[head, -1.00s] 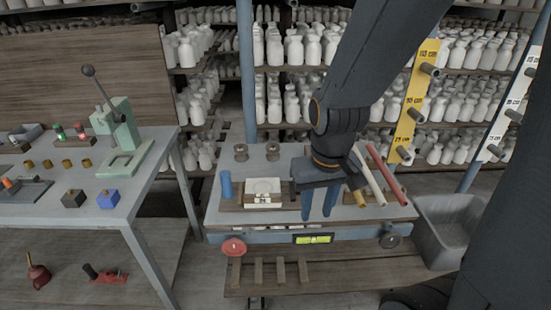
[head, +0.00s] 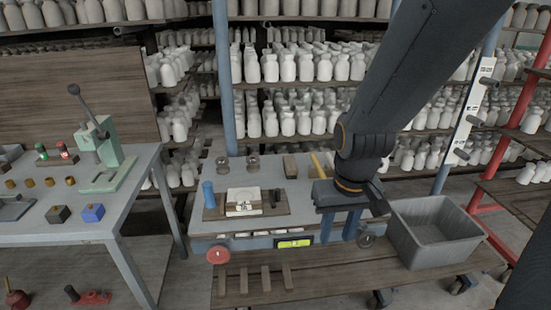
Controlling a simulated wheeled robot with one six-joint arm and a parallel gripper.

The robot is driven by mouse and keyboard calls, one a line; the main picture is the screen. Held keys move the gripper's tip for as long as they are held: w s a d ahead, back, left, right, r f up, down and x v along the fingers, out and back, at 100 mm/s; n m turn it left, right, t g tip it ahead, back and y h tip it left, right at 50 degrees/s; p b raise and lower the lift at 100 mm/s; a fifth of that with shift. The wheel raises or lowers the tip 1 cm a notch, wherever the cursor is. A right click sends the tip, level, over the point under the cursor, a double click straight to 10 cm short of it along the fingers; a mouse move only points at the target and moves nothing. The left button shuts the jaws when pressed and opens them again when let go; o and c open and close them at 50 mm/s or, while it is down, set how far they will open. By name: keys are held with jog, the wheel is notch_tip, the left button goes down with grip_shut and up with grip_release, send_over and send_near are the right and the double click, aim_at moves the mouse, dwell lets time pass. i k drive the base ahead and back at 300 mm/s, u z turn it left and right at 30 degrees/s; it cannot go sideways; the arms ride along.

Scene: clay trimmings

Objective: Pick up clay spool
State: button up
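Two small grey-brown spools stand upright near the back edge of the blue-grey bench (head: 300,220): a left spool (head: 222,165) and a right spool (head: 253,163). Which one is meant, I cannot tell. My gripper (head: 338,227) points down at the right front part of the bench, well to the right of and nearer than both spools. Its two blue fingers are apart, with nothing visible between them. My arm hides the bench's right back part.
A wooden board with a white block (head: 243,208) and a blue cylinder (head: 208,194) sit in front of the spools. A grey bin (head: 436,240) stands at right. Shelves of white bottles (head: 290,120) rise behind.

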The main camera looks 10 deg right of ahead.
aim_at(253, 166)
jog(key=z, duration=0.15)
jog(key=i, duration=1.15)
jog(key=u, duration=0.75)
